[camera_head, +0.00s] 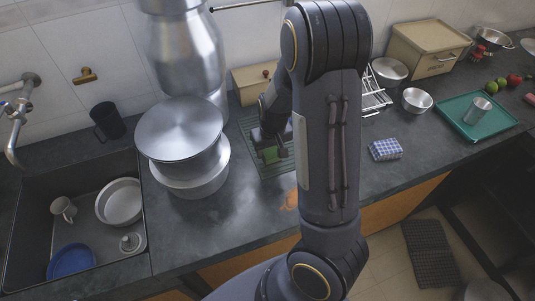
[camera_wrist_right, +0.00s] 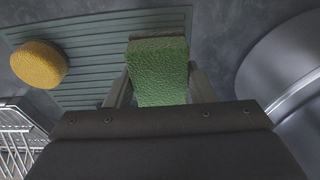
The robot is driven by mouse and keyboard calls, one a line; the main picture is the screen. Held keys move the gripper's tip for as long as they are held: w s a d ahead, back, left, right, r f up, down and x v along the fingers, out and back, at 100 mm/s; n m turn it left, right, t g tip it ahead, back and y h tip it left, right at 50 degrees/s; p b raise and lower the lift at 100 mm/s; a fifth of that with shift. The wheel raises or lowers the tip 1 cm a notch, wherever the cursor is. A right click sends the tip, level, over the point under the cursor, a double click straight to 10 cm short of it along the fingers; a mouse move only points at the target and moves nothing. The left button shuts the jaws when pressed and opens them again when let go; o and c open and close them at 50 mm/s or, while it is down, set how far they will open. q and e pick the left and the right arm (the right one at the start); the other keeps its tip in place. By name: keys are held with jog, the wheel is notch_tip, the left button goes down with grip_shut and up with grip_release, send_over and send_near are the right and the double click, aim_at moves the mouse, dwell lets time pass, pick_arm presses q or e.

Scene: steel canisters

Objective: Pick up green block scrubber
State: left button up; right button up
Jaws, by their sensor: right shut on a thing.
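The green block scrubber (camera_wrist_right: 158,72) is between the two fingers of my right gripper (camera_wrist_right: 160,85) in the right wrist view, with a brownish layer along its far edge. My right gripper is shut on it. In the head view the scrubber (camera_head: 270,154) shows as a small green patch below my right gripper (camera_head: 268,142), over the green ribbed mat (camera_head: 283,167). I cannot tell whether it touches the mat. My left gripper is not in view.
A yellow sponge (camera_wrist_right: 39,64) lies on the mat. Steel pots (camera_head: 190,175) stand close to the left. A dish rack (camera_head: 376,100) is to the right. A blue checked cloth (camera_head: 385,149) lies on the counter. The sink (camera_head: 95,262) is at far left.

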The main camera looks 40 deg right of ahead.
aim_at(276, 155)
jog(key=s+r, duration=0.2)
jog(key=r, duration=0.1)
jog(key=s+r+p, duration=0.1)
jog(key=r, duration=0.1)
jog(key=shift+s+a, duration=0.2)
jog(key=shift+s, duration=0.2)
jog(key=s+r+p, duration=0.3)
jog(key=s, duration=0.6)
jog(key=shift+r, duration=0.25)
jog(key=shift+s+a, duration=0.1)
